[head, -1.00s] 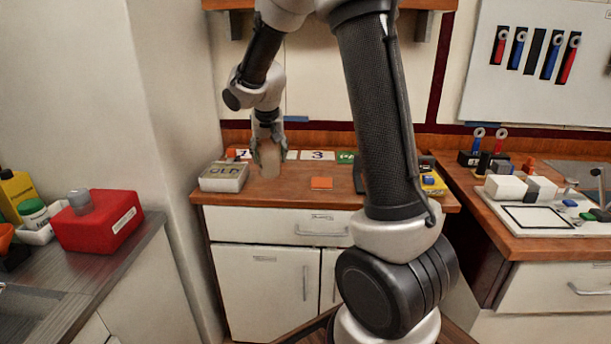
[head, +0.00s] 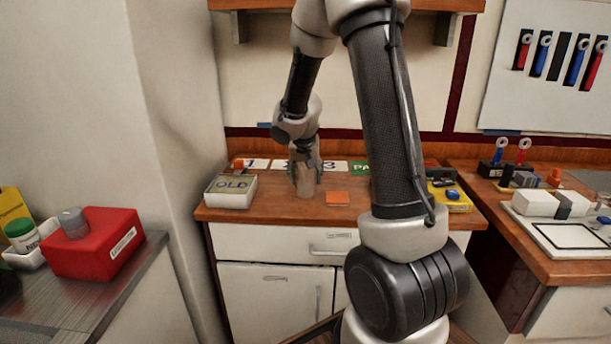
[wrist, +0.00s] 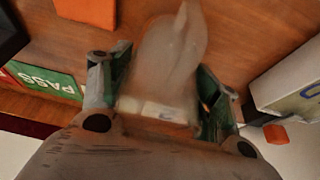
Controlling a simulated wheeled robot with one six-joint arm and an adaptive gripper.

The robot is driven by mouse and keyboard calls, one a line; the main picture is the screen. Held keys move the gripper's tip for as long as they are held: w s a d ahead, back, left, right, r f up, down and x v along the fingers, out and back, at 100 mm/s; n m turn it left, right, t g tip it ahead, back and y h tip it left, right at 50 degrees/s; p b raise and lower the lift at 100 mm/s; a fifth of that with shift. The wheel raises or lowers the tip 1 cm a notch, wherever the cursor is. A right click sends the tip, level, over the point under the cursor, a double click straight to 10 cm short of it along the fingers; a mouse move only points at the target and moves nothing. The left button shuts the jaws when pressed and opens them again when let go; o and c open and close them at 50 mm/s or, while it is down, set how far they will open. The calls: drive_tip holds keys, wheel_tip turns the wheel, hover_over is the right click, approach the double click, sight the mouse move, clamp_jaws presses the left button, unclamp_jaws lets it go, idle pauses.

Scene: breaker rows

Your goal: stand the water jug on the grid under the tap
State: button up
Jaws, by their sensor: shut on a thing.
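The water jug (head: 305,186) is a translucent, pale brownish vessel above the wooden counter, between the box marked OLD and an orange square. My gripper (head: 305,169) is shut on it from above. In the wrist view, the jug (wrist: 172,58) sits between the two green-lined fingers of my gripper (wrist: 160,88), with its narrow end pointing away. Whether its base touches the counter is hard to tell. I see no tap and no grid in these views.
The OLD box (head: 231,199) stands left of the jug, and the flat orange square (head: 337,198) lies to its right. Numbered cards (head: 257,164) line the back. A yellow box (head: 450,198) is at the right. A red container (head: 93,243) stands on the left-hand counter.

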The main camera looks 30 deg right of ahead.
drive_tip(key=shift+f, duration=0.2)
drive_tip(key=o, duration=1)
drive_tip(key=shift+o, duration=0.2)
